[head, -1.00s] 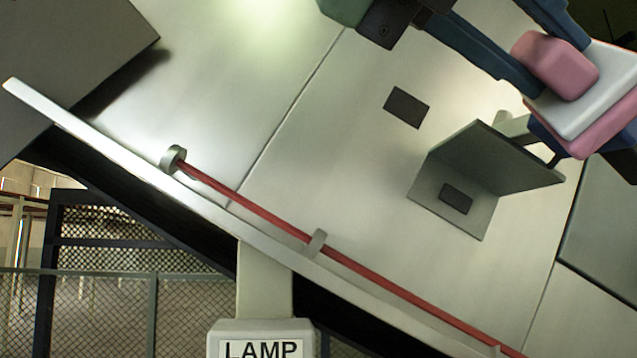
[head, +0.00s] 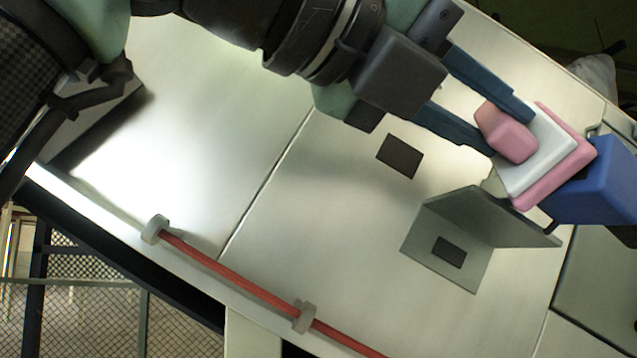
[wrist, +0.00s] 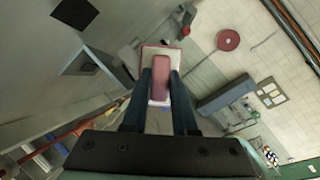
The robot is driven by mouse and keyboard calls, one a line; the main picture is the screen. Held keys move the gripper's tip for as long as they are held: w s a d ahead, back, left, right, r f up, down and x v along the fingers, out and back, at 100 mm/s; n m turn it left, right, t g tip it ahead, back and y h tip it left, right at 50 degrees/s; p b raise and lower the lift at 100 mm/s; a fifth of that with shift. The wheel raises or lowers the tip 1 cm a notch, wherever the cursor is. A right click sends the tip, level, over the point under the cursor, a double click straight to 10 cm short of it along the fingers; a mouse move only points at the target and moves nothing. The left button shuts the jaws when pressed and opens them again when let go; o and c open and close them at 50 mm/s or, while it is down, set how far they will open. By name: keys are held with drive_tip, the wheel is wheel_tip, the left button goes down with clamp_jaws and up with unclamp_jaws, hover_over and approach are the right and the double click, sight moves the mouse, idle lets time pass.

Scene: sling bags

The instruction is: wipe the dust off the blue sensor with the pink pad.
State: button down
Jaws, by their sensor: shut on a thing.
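My gripper (head: 510,132) is shut on the pink handle of the pad tool, one finger on each side. The tool has a pink handle, a white plate and a pink pad (head: 582,150) on its far face. The blue sensor (head: 605,182) is a box at the right in the head view, directly beyond the pad, which overlaps its left part. I cannot tell whether they touch. No dust can be made out on its visible side. In the wrist view my gripper (wrist: 161,80) holds the tool, and the sensor cannot be made out.
A grey angled bracket (head: 480,225) stands on the pale panel (head: 330,190), just below the tool. A dark square (head: 400,156) lies flat left of it. A red rod (head: 230,275) in grey holders runs along the panel's lower edge. The panel's middle is clear.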

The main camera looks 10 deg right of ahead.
drive_tip(key=shift+w, duration=0.1)
drive_tip(key=shift+s+a+r, duration=0.15)
drive_tip(key=shift+a+r, duration=0.35)
drive_tip(key=shift+a, duration=0.35)
drive_tip(key=shift+s+a+r, duration=0.15)
drive_tip(key=shift+a+r, duration=0.35)
drive_tip(key=shift+a, duration=0.35)
drive_tip(key=shift+s+a+r, duration=0.15)
drive_tip(key=shift+a+r, duration=0.35)
drive_tip(key=shift+a, duration=0.35)
